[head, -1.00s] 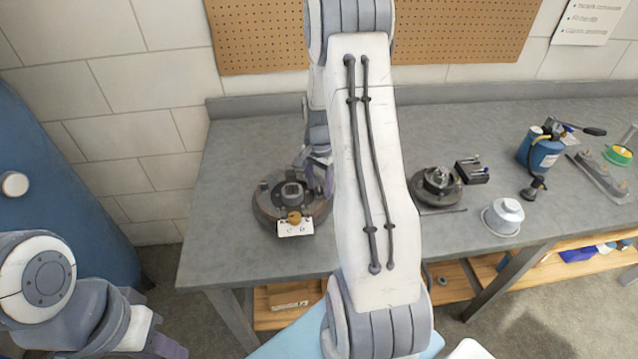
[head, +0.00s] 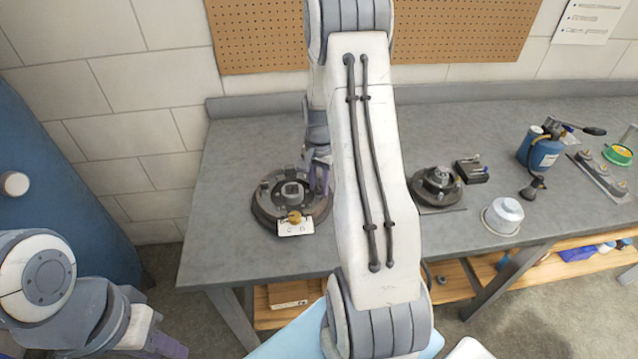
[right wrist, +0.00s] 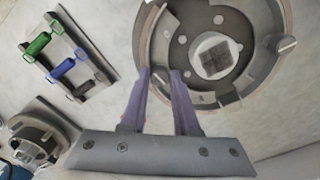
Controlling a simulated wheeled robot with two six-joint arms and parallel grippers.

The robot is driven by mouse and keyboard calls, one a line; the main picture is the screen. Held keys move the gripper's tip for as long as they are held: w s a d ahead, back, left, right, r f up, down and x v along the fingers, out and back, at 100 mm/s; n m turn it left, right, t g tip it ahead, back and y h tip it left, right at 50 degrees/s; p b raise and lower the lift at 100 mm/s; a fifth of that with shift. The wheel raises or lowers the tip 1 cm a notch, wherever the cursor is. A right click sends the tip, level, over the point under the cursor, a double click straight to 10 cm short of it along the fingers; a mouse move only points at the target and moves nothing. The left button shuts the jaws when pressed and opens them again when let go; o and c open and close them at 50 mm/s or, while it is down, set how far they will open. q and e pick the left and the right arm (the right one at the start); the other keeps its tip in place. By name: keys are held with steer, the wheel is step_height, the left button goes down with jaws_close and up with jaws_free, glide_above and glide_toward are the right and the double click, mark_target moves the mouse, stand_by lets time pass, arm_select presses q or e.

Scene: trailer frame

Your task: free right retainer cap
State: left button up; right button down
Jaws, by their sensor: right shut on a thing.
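A round brake assembly (head: 262,214) lies on the bench, with a square-centred hub (head: 292,190) inside its dark ring. It also shows at the upper right of the right wrist view (right wrist: 268,75). My right gripper (head: 319,180) is at the right side of this assembly. In the right wrist view its two purple fingers (right wrist: 160,75) stand close together at the ring's edge, shut on a small part that the fingers hide. I take this to be the right retainer cap, but cannot make it out. My left gripper (head: 165,345) is low at the left, away from the bench; its jaws are unclear.
A white tag (head: 296,228) with a brass piece hangs at the assembly's front. To the right stand a second hub assembly (head: 437,187), a dark block (head: 472,171), a silver cup (head: 502,216) and a blue canister (head: 541,152). The bench left of the assembly is clear.

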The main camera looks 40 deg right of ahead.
steer(key=n, duration=0.4)
steer(key=shift+r+p, duration=0.1)
steer(key=shift+p, duration=0.2)
steer(key=n, duration=0.8)
steer(key=shift+p, duration=0.4)
steer(key=shift+w+n, duration=0.1)
steer(key=shift+n, duration=2.1)
steer(key=c, duration=0.6)
jaws_free()
steer(key=shift+c, duration=0.2)
